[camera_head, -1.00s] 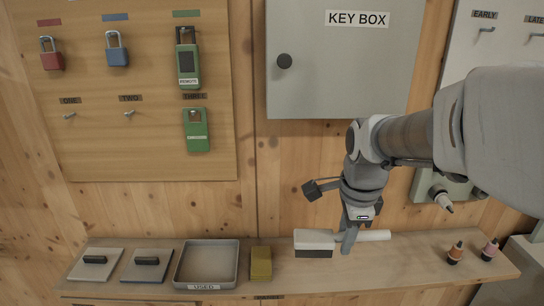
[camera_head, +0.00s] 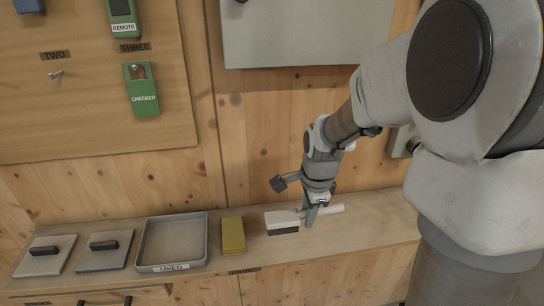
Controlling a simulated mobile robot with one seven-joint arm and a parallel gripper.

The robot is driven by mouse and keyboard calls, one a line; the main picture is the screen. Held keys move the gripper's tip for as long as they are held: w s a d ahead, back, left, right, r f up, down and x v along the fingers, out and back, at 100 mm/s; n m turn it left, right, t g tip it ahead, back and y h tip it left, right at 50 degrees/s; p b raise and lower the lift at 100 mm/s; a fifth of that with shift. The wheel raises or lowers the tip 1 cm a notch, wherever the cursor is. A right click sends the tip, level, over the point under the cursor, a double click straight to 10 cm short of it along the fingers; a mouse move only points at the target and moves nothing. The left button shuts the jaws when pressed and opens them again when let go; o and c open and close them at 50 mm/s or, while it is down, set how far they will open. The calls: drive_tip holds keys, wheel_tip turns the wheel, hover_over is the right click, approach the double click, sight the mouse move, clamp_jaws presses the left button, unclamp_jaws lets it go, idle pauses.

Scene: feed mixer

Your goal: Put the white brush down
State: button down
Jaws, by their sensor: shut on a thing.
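The white brush (camera_head: 283,218) has a white handle and a dark bristle strip. It lies level at the bench top (camera_head: 375,225), right of the yellow block. My gripper (camera_head: 311,216) is above it, pointing down, and is shut on the handle near the brush head. The brush looks to be at or just above the wood; I cannot tell whether it touches. The fingertips are partly hidden behind and around the handle.
A grey tray labelled USED (camera_head: 172,242) stands left of the yellow block (camera_head: 233,235). Two flat plates with black handles, one (camera_head: 45,255) and another (camera_head: 107,249), lie further left. A board (camera_head: 90,110) with a green CHECKED tag (camera_head: 141,90) hangs above. The bench right of the brush is clear.

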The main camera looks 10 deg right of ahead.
drive_tip(key=w+f, duration=0.1)
drive_tip(key=w+d+f, duration=0.1)
drive_tip(key=w, duration=0.1)
drive_tip(key=w+d+f, duration=0.1)
drive_tip(key=w, duration=0.1)
drive_tip(key=shift+d+f, duration=0.15)
drive_tip(key=shift+f, duration=2)
drive_tip(key=shift+f, duration=0.1)
drive_tip(key=c, duration=0.7)
unclamp_jaws()
drive_tip(key=shift+o, duration=0.2)
